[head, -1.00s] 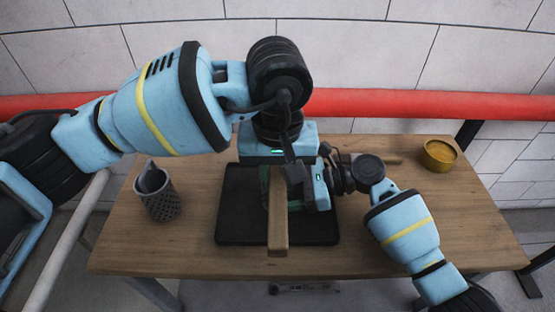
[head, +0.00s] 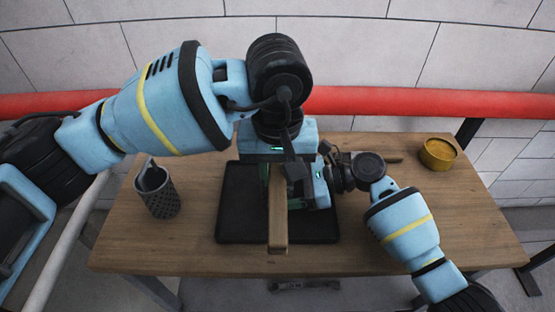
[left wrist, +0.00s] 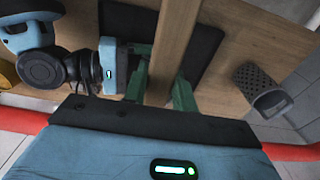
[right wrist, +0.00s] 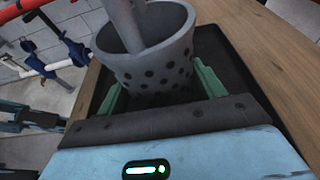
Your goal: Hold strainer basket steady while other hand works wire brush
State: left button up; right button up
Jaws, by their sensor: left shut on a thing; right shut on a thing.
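My left gripper (head: 278,176) is above the dark tray, its fingers on either side of a wooden brush handle (head: 278,225), which also shows in the left wrist view (left wrist: 176,35). The brush's bristles are hidden. My right gripper (head: 297,195) comes in from the right beside it. In the right wrist view its green fingers are shut around a grey perforated strainer basket (right wrist: 160,75), above the tray. A grey bar crosses its open mouth. In the head view the left gripper hides this basket. A similar perforated basket (head: 158,197) stands upright at the table's left.
The black tray (head: 230,225) lies in the middle of the wooden table (head: 400,275). A yellow round tin (head: 438,154) stands at the back right. A red pipe (head: 420,104) runs along the wall behind. The table's front and right are mostly clear.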

pick_arm(q)
jog(key=shift+w+r, duration=0.1)
jog(key=shift+w, duration=2.05)
jog(key=shift+s, duration=2.25)
jog(key=shift+w, duration=2.2)
jog(key=shift+r, duration=4.45)
pick_arm(e)
jog(key=o, duration=0.9)
jog(key=v, duration=1.2)
